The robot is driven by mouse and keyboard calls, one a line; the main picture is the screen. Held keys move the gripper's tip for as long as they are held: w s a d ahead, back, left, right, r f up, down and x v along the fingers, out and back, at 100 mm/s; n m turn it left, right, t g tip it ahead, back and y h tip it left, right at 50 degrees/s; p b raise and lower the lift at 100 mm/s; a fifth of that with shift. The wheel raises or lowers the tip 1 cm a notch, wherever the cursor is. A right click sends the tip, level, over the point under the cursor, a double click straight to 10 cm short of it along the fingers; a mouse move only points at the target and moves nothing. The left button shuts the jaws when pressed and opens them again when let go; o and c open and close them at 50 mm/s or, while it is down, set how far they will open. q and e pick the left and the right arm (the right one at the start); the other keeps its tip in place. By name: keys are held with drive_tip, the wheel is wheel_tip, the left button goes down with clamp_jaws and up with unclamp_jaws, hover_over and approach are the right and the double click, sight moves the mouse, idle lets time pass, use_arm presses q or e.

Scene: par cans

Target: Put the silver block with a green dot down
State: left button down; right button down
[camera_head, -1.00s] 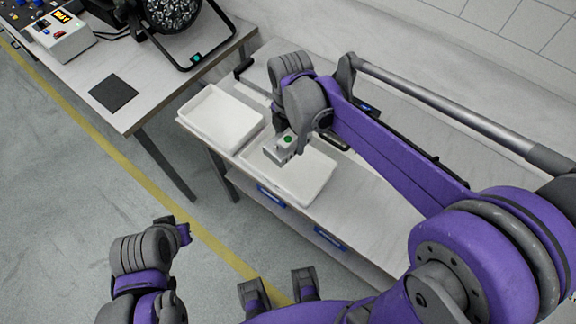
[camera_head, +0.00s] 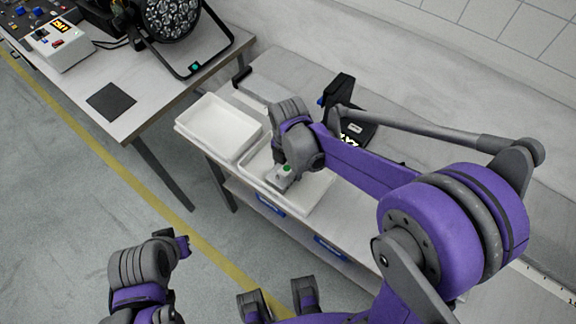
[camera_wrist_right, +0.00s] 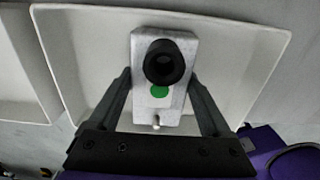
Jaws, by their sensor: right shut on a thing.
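The silver block with a green dot (camera_head: 284,175) is in my right gripper (camera_head: 287,172), over the right white tray (camera_head: 318,196). In the right wrist view the block (camera_wrist_right: 176,112) shows its green dot, a black round knob and a small metal pin. The right gripper's fingers (camera_wrist_right: 163,108) close on its two sides, with the tray (camera_wrist_right: 235,62) behind it. I cannot tell whether the block touches the tray floor. My left gripper (camera_head: 180,246) is low at the left, away from the tables; its jaw opening is not clear.
A second, empty white tray (camera_head: 218,128) stands left of the first. A black device (camera_head: 352,120) lies behind my right arm. The left table holds a stage light (camera_head: 165,25), a control box (camera_head: 62,45) and a dark square mat (camera_head: 111,101).

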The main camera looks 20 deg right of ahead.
drive_tip(key=shift+f, duration=0.15)
unclamp_jaws()
drive_tip(key=shift+r, duration=0.2)
